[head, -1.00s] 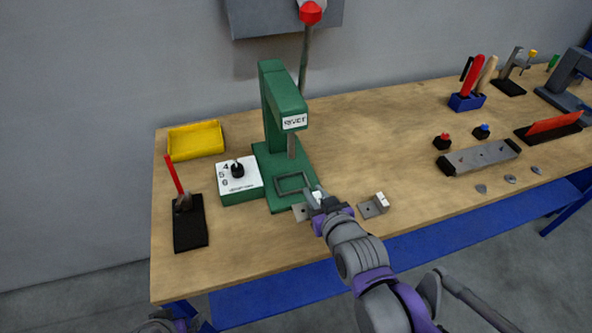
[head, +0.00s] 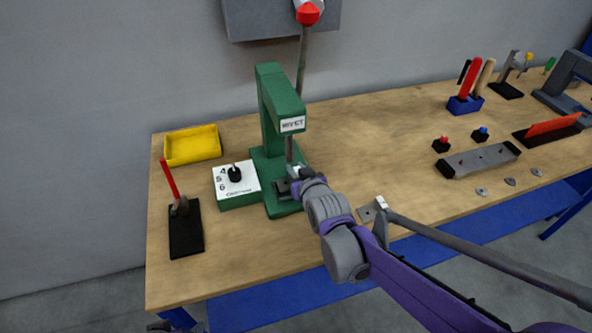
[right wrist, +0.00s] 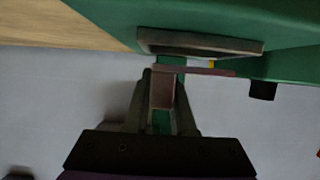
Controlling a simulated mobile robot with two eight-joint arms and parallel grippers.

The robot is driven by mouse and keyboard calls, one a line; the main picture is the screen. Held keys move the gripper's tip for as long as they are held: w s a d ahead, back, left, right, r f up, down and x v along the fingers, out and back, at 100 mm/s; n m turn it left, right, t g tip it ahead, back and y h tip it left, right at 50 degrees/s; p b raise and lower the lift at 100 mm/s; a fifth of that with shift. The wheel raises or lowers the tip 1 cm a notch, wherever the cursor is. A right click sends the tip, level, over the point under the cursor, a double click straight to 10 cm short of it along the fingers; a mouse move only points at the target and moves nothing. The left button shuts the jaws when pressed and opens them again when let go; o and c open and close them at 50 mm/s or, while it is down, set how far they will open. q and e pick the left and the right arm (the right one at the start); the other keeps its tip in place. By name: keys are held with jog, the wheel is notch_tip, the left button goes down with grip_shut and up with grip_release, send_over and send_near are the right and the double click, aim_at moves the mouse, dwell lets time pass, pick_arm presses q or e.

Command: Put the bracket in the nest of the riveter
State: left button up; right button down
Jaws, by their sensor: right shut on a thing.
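The green riveter (head: 279,100) stands on the bench, with its grey nest (right wrist: 200,44) on the base under the ram. My right gripper (head: 294,180) is over the nest area and covers much of it in the head view. In the right wrist view, my right gripper (right wrist: 164,85) is shut on the bracket (right wrist: 205,71), a thin greyish plate. The bracket is close to the nest rim there; I cannot tell whether they touch. A second grey bracket (head: 368,212) lies on the bench to the right, partly behind my arm.
A white dial box (head: 236,182) stands left of the riveter, with a yellow tray (head: 193,146) behind it. A black stand with a red-handled tool (head: 186,228) is at the left edge. The bench middle is clear; a grey bar fixture (head: 480,160) lies right.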

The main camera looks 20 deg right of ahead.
jog(key=shift+f+b, duration=0.5)
jog(key=shift+f, duration=0.15)
jog(key=c, duration=0.8)
grip_release()
jog(key=shift+o, duration=0.2)
jog(key=shift+r+p, duration=0.45)
jog(key=shift+r, duration=0.15)
jog(key=p+v, duration=0.2)
jog(key=v, duration=1)
jog(key=shift+r, duration=0.1)
